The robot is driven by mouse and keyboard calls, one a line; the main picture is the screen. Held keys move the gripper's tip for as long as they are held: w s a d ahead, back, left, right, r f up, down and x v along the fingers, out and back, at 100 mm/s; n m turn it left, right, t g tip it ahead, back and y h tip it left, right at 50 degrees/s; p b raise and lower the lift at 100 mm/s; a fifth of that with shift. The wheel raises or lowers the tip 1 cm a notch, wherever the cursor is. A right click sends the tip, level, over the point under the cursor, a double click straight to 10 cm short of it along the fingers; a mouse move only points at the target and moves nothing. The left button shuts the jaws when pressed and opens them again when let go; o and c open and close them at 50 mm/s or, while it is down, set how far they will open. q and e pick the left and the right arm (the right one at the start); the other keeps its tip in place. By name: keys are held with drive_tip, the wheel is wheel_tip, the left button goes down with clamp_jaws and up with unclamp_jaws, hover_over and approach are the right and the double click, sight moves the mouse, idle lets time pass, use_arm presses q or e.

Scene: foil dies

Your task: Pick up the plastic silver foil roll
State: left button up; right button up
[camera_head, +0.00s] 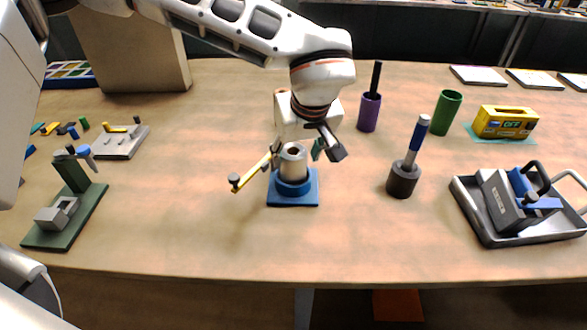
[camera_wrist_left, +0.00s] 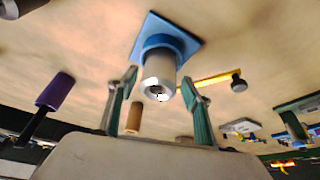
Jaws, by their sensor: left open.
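The silver foil roll (camera_head: 292,163) stands upright in a blue holder with a square base (camera_head: 308,192) near the table's middle. A yellow arm with a dark knob sticks out to the left of this holder. My left gripper (camera_head: 297,150) is open at the roll's upper part, with greenish fingers on either side. In the left wrist view the roll (camera_wrist_left: 158,72) shows its hollow end between the open fingertips (camera_wrist_left: 160,82). A gap shows beside the roll there; I cannot tell whether either finger touches it. My right gripper is not in view.
A dark cup (camera_head: 403,181) with a blue-handled tool, a purple cup (camera_head: 369,113) and a green cup (camera_head: 446,112) stand to the right. A metal tray (camera_head: 489,236) holds a grey-blue device. A green-based fixture (camera_head: 75,222) stands left. The front middle is clear.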

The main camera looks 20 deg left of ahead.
use_arm(q)
drive_tip(key=x, duration=0.5)
drive_tip(key=shift+w+a+r, duration=0.1)
drive_tip(key=shift+w+a, duration=0.05)
drive_tip(key=c, duration=1)
drive_tip(key=shift+r, duration=0.1)
drive_tip(key=shift+c, duration=0.2)
